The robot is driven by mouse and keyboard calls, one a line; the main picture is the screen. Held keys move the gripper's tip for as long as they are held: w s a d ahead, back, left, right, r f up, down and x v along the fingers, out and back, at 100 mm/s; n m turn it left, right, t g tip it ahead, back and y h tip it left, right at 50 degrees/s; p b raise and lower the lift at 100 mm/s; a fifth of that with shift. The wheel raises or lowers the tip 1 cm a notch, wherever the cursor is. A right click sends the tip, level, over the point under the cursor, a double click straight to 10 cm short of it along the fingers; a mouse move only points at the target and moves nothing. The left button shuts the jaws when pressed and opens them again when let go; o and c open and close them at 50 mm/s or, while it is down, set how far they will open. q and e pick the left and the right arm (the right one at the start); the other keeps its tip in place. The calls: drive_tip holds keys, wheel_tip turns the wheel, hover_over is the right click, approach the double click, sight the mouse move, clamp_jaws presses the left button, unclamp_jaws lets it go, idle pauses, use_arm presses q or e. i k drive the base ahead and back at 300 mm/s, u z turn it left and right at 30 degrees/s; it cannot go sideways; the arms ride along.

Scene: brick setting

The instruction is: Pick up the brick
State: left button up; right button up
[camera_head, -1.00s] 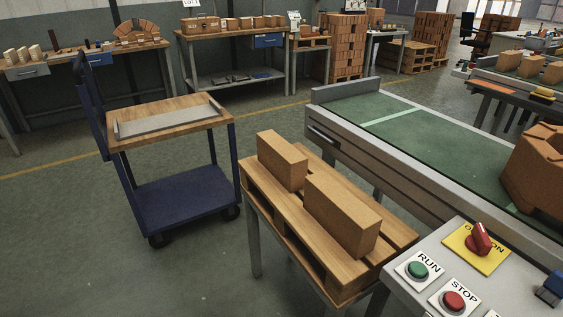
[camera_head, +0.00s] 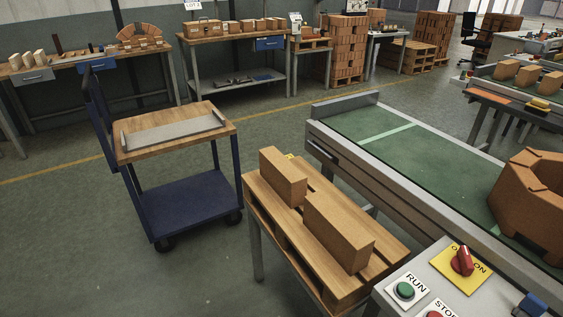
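Two orange-brown bricks stand on edge on a wooden pallet-topped stand (camera_head: 285,262) in the lower middle of the head view. The far brick (camera_head: 284,178) is at the left. The near brick (camera_head: 338,233) is closer and to the right, and hides a little of the pallet behind it. A larger brick structure with angled sides (camera_head: 528,190) sits on the green conveyor at the right edge. Neither of my grippers is in view.
The green-belted conveyor (camera_head: 440,170) runs along the pallet's right side. A control panel (camera_head: 432,285) with a red switch is at lower right. A blue cart (camera_head: 140,150) with a metal tray (camera_head: 172,132) stands left. Floor at lower left is clear.

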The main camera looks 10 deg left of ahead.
sight(290, 182)
drive_tip(key=u, duration=1.3)
drive_tip(key=i, duration=1.5)
drive_tip(key=z, duration=2.05)
